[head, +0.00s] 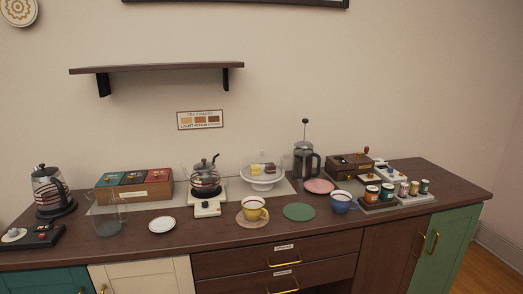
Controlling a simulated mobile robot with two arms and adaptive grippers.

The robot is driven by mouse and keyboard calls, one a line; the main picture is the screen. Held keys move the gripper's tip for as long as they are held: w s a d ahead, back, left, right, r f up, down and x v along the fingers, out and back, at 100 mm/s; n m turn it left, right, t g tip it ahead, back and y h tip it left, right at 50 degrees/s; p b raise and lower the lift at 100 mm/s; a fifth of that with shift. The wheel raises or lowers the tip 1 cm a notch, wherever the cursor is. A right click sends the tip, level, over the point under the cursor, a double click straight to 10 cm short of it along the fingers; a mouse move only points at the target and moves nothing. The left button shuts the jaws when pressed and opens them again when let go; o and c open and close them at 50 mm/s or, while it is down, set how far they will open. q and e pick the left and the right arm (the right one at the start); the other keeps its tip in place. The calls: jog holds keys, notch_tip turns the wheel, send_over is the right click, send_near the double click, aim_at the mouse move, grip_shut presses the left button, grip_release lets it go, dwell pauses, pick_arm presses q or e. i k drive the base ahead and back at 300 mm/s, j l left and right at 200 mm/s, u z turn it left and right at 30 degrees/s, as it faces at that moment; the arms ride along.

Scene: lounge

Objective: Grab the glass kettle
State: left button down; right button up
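A glass kettle (205,181) with a dark lid and a dark handle on its right sits on a small white base (207,207) near the middle of the counter. A second kettle-like vessel (47,187), clear with dark bands and a black handle, stands on a black round base at the far left. I cannot tell for certain which of the two is the task's glass kettle. A clear glass jug (108,218) stands between them, closer to the front. Neither of my grippers is in view.
A wall shelf (155,69) hangs above the kettle.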

aim_at(51, 194)
jog(key=u, duration=1.35)
jog(key=i+j+z, duration=0.5)
jog(key=i+j, duration=0.15)
jog(key=j, duration=0.15)
